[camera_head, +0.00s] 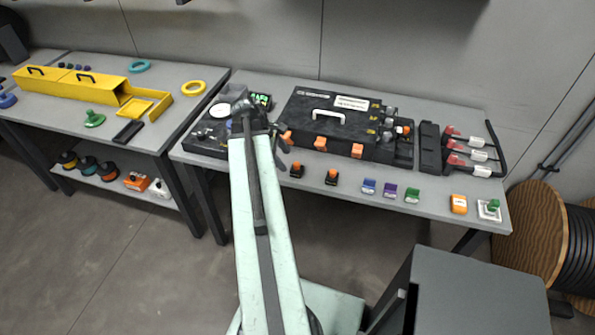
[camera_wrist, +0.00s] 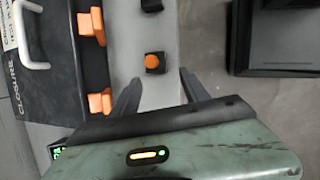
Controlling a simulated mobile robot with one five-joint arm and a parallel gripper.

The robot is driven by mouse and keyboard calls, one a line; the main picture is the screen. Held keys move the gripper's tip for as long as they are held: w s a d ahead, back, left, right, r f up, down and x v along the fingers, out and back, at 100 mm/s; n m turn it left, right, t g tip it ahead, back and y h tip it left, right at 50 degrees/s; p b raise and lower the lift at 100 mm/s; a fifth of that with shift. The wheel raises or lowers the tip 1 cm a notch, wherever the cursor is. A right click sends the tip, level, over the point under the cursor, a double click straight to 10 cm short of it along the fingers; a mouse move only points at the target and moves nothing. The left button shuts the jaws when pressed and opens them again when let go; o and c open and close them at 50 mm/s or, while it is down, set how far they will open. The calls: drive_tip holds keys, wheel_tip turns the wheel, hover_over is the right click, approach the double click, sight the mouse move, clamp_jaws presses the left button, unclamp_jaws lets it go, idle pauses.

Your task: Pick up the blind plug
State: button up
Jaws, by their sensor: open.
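Two small black plugs with orange tops stand on the table in front of the black closure box; either could be the blind plug. The nearer plug (camera_head: 296,170) shows in the wrist view (camera_wrist: 154,63), just beyond the fingertips and roughly between their lines. The second plug (camera_head: 331,177) stands farther right and is cut by the top edge of the wrist view (camera_wrist: 152,5). My gripper (camera_wrist: 159,84) is open, with nothing between its fingers. In the head view it is partly hidden by my arm, near the box's front left corner.
The closure box (camera_head: 325,115) has orange latches (camera_wrist: 91,25) close to the left finger. Blue, purple and green small items (camera_head: 390,191) line the table's front edge to the right. A dark tray (camera_head: 210,133) lies left of my arm. Table surface around the plugs is clear.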

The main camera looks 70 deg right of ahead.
sight(297, 169)
drive_tip(key=shift+s+d+f+b, duration=0.3)
drive_tip(key=shift+s+f+b, duration=0.15)
drive_tip(key=shift+f+b, duration=0.1)
drive_tip(key=shift+s+d+f+b, duration=0.25)
drive_tip(key=shift+s+f+b, duration=0.15)
drive_tip(key=shift+f+b, duration=0.15)
drive_tip(key=b+x, duration=0.5)
drive_tip(key=shift+s+d+f, duration=0.25)
drive_tip(key=shift+r, duration=0.2)
clamp_jaws()
